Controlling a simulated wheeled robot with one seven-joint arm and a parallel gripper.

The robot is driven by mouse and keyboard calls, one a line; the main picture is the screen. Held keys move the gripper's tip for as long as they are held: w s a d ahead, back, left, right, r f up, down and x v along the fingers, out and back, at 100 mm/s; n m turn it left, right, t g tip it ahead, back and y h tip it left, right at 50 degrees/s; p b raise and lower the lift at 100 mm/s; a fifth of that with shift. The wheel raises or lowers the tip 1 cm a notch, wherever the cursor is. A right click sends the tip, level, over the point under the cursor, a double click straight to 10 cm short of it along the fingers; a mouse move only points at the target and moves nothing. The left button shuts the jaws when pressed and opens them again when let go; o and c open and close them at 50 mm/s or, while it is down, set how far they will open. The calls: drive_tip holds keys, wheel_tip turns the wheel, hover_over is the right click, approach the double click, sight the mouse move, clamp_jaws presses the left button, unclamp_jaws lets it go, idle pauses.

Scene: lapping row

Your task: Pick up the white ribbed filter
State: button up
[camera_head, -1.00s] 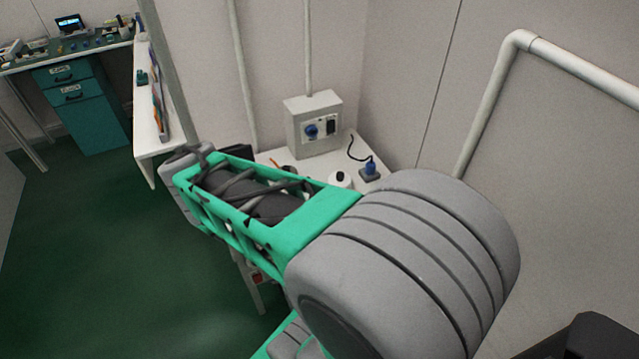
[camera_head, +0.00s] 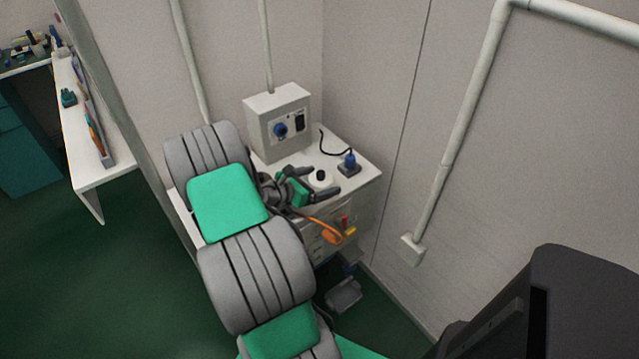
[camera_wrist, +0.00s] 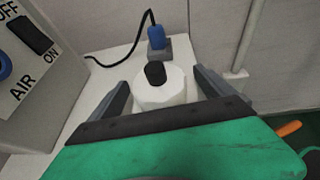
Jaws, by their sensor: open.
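A white, rounded object with a black top (camera_wrist: 165,88) stands on the white cabinet top; it looks like the filter, though ribs are too small to make out. It also shows in the head view (camera_head: 320,180), partly beside my gripper. My gripper (camera_wrist: 160,85) is open, with one dark finger on each side of the white object in the wrist view. In the head view my gripper (camera_head: 318,182) is low over the cabinet top, its fingers pointing right. The lower front of the object is hidden behind the gripper body in the wrist view. I cannot tell whether the fingers touch it.
A grey box with a blue knob and black switch (camera_head: 279,122) stands behind on the cabinet top (camera_head: 358,178). A blue plug-like device (camera_head: 349,165) with a black cable sits close beyond the white object. An orange item (camera_head: 332,234) hangs at the cabinet front. Walls close off the back and right.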

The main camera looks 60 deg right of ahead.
drive_tip(key=shift+s+d+f, duration=0.15)
drive_tip(key=shift+d+f, duration=0.05)
drive_tip(key=shift+d, duration=0.4)
drive_tip(key=shift+c, duration=0.3)
drive_tip(key=c, duration=1.4)
drive_tip(key=shift+r, duration=0.1)
